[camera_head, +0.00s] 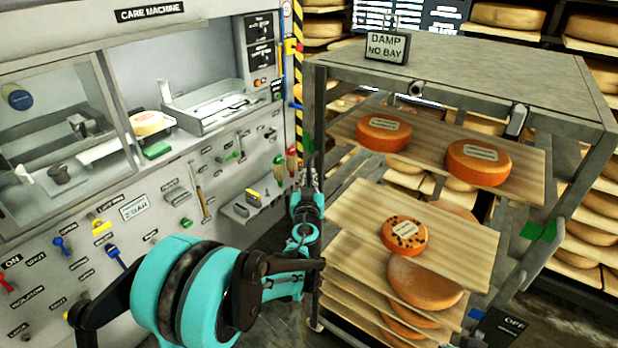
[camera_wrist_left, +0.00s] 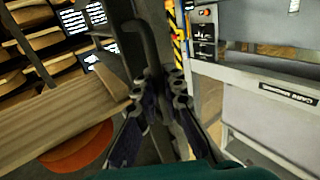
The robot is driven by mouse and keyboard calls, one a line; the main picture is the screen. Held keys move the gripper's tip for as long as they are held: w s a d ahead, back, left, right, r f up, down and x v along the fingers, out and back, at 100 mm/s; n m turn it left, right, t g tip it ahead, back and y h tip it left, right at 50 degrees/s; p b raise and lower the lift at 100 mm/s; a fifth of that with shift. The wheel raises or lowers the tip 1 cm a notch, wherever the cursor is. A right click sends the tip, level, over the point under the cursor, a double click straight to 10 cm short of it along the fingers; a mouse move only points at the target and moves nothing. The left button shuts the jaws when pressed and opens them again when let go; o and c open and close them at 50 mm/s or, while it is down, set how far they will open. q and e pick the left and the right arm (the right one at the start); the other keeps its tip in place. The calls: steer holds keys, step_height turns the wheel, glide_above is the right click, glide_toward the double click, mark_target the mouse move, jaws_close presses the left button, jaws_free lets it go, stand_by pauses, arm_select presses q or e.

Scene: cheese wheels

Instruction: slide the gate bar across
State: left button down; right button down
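My left gripper (camera_head: 310,178) is at the front left post of the cheese rack (camera_head: 316,110), between the rack and the care machine. In the left wrist view the fingers of my left gripper (camera_wrist_left: 164,88) point up at a dark bar with a hooked top (camera_wrist_left: 150,45). The fingertips are near its lower end. I cannot tell whether they touch or grip it, nor whether it is the gate bar. A green patch (camera_head: 308,147) is on the left post and another green piece (camera_head: 540,229) is at the rack's right side. My right gripper is not in view.
Boards on the rack carry orange cheese wheels (camera_head: 384,133) and a speckled one (camera_head: 404,236). The care machine (camera_head: 150,60) with many small levers fills the left. A "DAMP NO BAY" sign (camera_head: 387,47) stands on the rack top. The gap around my gripper is narrow.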

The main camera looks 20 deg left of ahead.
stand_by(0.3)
arm_select(q)
steer(key=s+d, duration=0.4)
steer(key=d, duration=0.9)
steer(key=s+d, duration=0.5)
steer(key=d, duration=0.7)
steer(key=shift+s+d+b, duration=0.2)
steer(key=shift+d+b, duration=0.1)
steer(key=shift+d, duration=0.05)
steer(key=shift+f, duration=0.1)
steer(key=c, duration=1.6)
jaws_free()
steer(key=shift+d, duration=0.2)
steer(key=shift+a, duration=0.1)
